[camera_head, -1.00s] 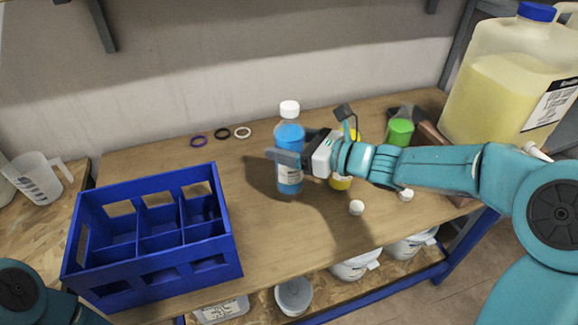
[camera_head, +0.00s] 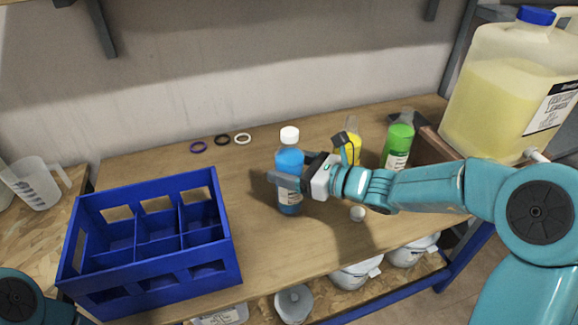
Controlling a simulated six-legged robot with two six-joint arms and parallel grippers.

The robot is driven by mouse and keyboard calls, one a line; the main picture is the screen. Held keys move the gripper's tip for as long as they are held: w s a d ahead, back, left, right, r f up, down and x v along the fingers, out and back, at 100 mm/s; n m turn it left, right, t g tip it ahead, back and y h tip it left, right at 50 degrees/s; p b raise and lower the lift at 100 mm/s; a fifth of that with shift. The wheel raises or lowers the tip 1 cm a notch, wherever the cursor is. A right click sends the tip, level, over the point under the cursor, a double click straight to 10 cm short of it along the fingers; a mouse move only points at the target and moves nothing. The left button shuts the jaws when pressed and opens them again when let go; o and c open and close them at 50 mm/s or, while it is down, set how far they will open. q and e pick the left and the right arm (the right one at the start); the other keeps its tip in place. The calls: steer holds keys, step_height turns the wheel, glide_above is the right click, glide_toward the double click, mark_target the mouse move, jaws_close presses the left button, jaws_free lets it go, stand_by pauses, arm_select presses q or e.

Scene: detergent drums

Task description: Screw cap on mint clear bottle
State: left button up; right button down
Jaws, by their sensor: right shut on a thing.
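A bottle of blue liquid (camera_head: 289,160) with a white cap (camera_head: 289,134) on top stands upright in the middle of the workbench. My right gripper (camera_head: 290,185) is shut around its lower body from the right, covering part of the label. A loose white cap (camera_head: 357,213) lies on the bench just in front of my right arm. Behind that arm are a yellow bottle (camera_head: 352,150), partly hidden, and a green bottle (camera_head: 398,145), with no caps visible on their necks. I cannot read which label says mint clear. My left gripper is out of view.
An empty blue divided crate (camera_head: 150,282) stands at the left. Purple (camera_head: 198,147), black (camera_head: 222,140) and white (camera_head: 242,139) rings lie at the back. A large yellow jug (camera_head: 505,95) is at the right. The bench between crate and bottle is clear.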

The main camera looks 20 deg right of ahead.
jaws_free()
steer(key=shift+f, duration=0.1)
steer(key=shift+r, duration=0.25)
steer(key=v, duration=1.2)
steer(key=shift+f, duration=0.15)
steer(key=shift+c, duration=0.4)
